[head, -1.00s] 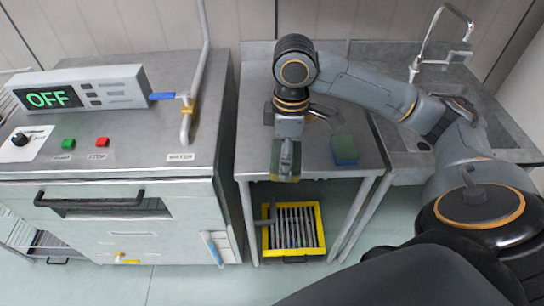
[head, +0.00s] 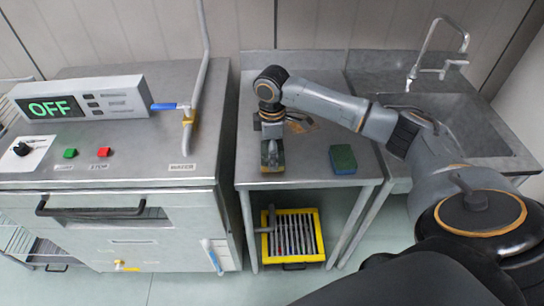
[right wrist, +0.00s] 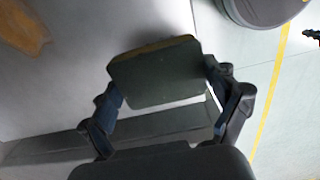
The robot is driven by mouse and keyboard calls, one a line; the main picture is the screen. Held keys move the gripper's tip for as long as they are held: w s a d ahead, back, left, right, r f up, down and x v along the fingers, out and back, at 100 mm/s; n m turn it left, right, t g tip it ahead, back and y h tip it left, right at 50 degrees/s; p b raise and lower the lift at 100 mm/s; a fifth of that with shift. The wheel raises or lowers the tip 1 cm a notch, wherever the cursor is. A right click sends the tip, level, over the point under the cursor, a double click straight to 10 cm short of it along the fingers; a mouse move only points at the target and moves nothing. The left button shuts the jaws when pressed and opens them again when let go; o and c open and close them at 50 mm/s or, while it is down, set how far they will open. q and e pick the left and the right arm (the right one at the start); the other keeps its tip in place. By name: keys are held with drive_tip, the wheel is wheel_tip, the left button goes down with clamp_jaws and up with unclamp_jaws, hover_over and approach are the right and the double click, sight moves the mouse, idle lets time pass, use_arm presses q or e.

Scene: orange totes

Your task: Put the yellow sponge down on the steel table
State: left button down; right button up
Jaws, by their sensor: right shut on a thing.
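My right gripper (head: 272,158) is shut on the yellow sponge (head: 281,160), near the front edge of the steel table (head: 305,172). In the right wrist view the sponge (right wrist: 157,80) sits between the two fingers, with a dark green face and a yellow edge. A dark shadow lies close to its far edge on the steel surface (right wrist: 110,22). I cannot tell whether the sponge touches the table. My left gripper is not in view.
A green and blue sponge (head: 343,160) lies on the table to the right of my right gripper. A yellow-framed rack (head: 318,258) stands below the table. A sink (head: 455,125) is at the right and a machine with an OFF display (head: 52,107) at the left.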

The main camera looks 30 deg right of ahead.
wheel_tip(320, 180, down, 4)
drive_tip(key=shift+w+r+p, duration=0.15)
drive_tip(key=shift+r+p, duration=0.1)
drive_tip(key=shift+p, duration=0.25)
drive_tip(key=o, duration=0.8)
drive_tip(key=shift+f, duration=0.15)
wheel_tip(320, 180, up, 12)
drive_tip(key=shift+r+b, duration=0.2)
drive_tip(key=shift+b, duration=0.75)
drive_tip(key=shift+f, duration=0.1)
